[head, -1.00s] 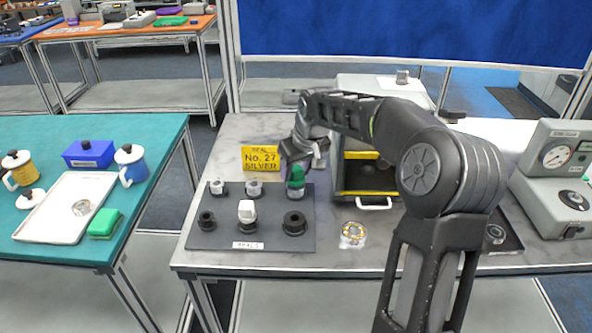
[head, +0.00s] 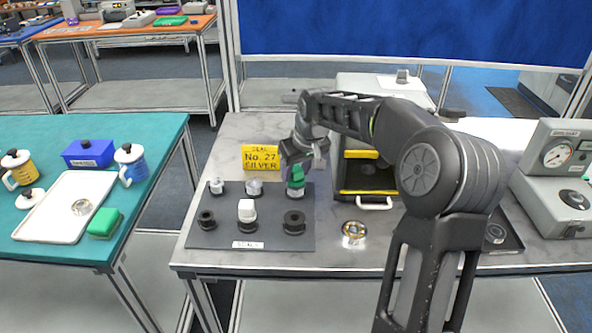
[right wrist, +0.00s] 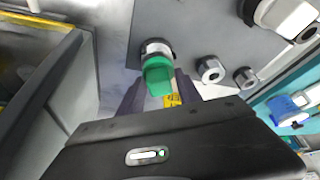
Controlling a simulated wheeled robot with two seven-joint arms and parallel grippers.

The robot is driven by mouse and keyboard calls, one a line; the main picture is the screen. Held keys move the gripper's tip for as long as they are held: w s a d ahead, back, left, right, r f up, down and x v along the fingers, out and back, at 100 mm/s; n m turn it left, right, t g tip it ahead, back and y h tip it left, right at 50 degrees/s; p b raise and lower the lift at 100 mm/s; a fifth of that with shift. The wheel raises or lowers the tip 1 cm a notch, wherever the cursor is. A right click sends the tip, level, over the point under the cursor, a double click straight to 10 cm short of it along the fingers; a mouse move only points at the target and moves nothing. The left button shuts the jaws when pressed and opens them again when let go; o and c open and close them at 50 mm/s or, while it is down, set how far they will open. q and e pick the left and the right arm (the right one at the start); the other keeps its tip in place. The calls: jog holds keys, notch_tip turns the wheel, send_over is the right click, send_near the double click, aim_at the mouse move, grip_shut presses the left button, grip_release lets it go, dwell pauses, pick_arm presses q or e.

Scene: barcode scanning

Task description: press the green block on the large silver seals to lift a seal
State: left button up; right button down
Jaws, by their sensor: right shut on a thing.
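The green block (head: 296,174) is in my right gripper (right wrist: 158,95), which is shut on it. In the head view, this gripper is at the back right corner of the dark seal mat (head: 225,237). The block is right above the large silver seals (head: 296,197) and appears to touch them. In the right wrist view, the block (right wrist: 158,76) sits between the two fingers, against a silver piece (right wrist: 156,48) with a dark rim. Whether a seal clings to the block is hidden. My left gripper is not in view.
Smaller silver seals (head: 217,187) stand left on the mat. Black rings (head: 294,222) and a white-topped piece (head: 246,211) fill its front row. A yellow sign (head: 260,158) stands behind. An open cabinet (head: 368,190) and a metal ring (head: 353,232) are to the right.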

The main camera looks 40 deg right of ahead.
jog(key=shift+f+b, duration=0.4)
jog(key=shift+f, duration=0.2)
dwell(0.3)
jog(key=shift+s+f, duration=0.1)
jog(key=shift+f, duration=0.15)
dwell(0.9)
jog(key=shift+r+p, duration=2.55)
jog(key=shift+r, duration=1.2)
jog(key=shift+f, duration=0.1)
